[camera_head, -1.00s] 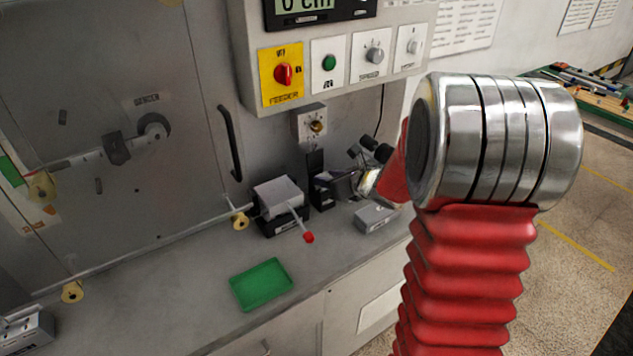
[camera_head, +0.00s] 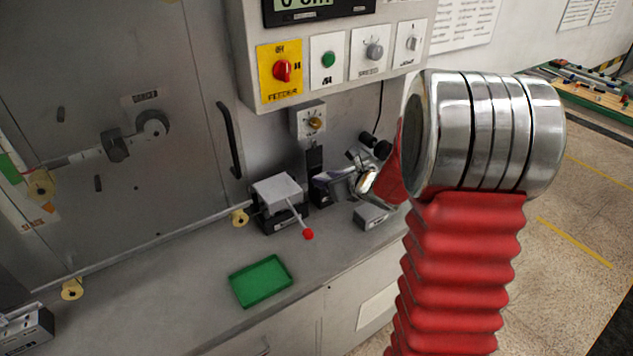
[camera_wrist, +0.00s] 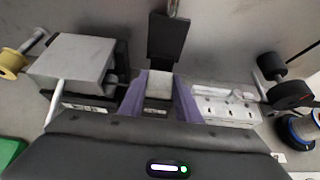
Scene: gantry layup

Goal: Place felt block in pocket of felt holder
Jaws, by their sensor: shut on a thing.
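The felt holder is a black upright piece (camera_head: 315,162) against the machine wall, and it stands just beyond my gripper in the wrist view (camera_wrist: 168,38). My gripper (camera_wrist: 160,100) has two purple fingers, shut on a pale grey felt block (camera_wrist: 158,84). The block shows between the fingertips, close in front of the holder's upright plate. Its lower part and the holder's pocket are hidden, so I cannot tell whether the block is in the pocket. In the head view my gripper (camera_head: 328,180) is small beside the holder, and the block cannot be made out.
A grey-topped device (camera_head: 277,188) with a red-knobbed lever (camera_head: 308,233) stands close left of the holder. A grey box (camera_head: 371,216) is close on the right. A green tray (camera_head: 261,281) lies on the counter in front. A dial box (camera_head: 308,120) hangs above.

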